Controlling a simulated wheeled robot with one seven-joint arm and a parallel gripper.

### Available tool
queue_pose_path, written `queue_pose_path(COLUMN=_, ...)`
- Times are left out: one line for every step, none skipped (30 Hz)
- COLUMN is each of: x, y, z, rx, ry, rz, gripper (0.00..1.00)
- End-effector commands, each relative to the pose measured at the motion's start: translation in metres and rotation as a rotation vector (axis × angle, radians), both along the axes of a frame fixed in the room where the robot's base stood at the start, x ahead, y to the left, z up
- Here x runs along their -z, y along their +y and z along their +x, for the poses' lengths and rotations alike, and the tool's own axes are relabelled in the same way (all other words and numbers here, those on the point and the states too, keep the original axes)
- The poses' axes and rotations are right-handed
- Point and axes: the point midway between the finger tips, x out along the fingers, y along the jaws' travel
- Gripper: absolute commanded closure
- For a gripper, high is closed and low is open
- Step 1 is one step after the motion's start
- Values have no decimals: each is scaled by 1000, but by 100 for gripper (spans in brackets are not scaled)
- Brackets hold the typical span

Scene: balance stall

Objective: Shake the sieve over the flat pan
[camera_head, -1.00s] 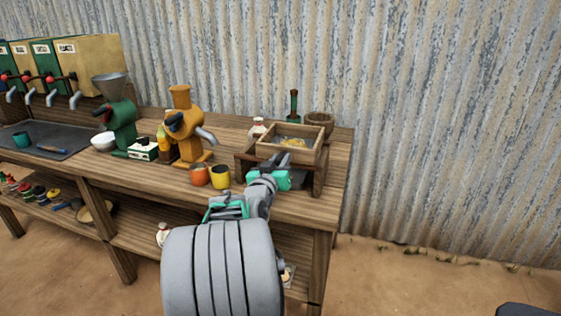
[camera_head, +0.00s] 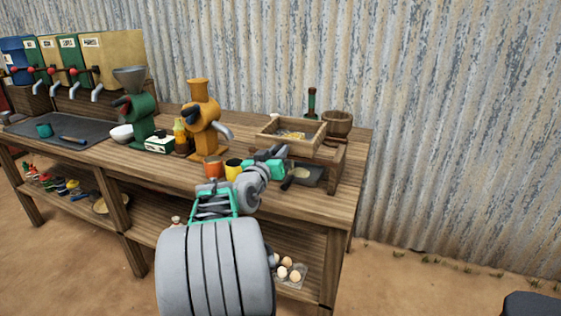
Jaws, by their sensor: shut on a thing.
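The sieve (camera_head: 307,146) is a square wooden frame with yellowish bits on its grey mesh. It is at the right end of the bench, overlapping a low wooden stand (camera_head: 337,163) and shifted to its left. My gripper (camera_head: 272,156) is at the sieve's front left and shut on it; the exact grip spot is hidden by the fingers. The flat pan (camera_head: 316,177) is dark and sits low in front of the sieve, partly hidden by my gripper. A pale patch shows in it. I cannot tell how much of the sieve is directly above the pan.
A wooden mortar (camera_head: 337,122) and a green bottle (camera_head: 311,103) stand behind the sieve. An orange cup (camera_head: 213,166) and a yellow cup (camera_head: 233,169) stand close left of my gripper. An orange grinder (camera_head: 201,117) is farther left. The corrugated wall is behind.

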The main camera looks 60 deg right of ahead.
Motion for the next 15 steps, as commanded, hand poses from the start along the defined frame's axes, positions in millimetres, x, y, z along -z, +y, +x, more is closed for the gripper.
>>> queue_pose_path(x=3, y=0, z=4, rx=0, ry=0, rz=2, gripper=100)
queue_pose_path(x=3, y=1, z=5, rx=0, ry=0, rz=2, gripper=100)
queue_pose_path(x=2, y=1, z=6, rx=0, ry=0, rz=2, gripper=100)
queue_pose_path(x=1, y=1, z=7, rx=0, ry=0, rz=2, gripper=100)
queue_pose_path(x=1, y=1, z=7, rx=1, ry=1, rz=2, gripper=100)
queue_pose_path(x=0, y=1, z=7, rx=1, ry=1, rz=3, gripper=100)
queue_pose_path(x=0, y=1, z=7, rx=1, ry=1, rz=3, gripper=100)
queue_pose_path(x=0, y=1, z=7, rx=1, ry=1, rz=3, gripper=100)
queue_pose_path(x=0, y=1, z=7, rx=1, ry=1, rz=3, gripper=100)
queue_pose_path(x=0, y=1, z=7, rx=1, ry=1, rz=3, gripper=100)
queue_pose_path(x=0, y=1, z=7, rx=0, ry=1, rz=3, gripper=100)
queue_pose_path(x=0, y=1, z=7, rx=-1, ry=1, rz=2, gripper=73)
queue_pose_path(x=0, y=1, z=7, rx=-1, ry=1, rz=2, gripper=71)
queue_pose_path(x=0, y=2, z=7, rx=-1, ry=1, rz=2, gripper=68)
queue_pose_path(x=0, y=2, z=8, rx=-1, ry=1, rz=2, gripper=65)
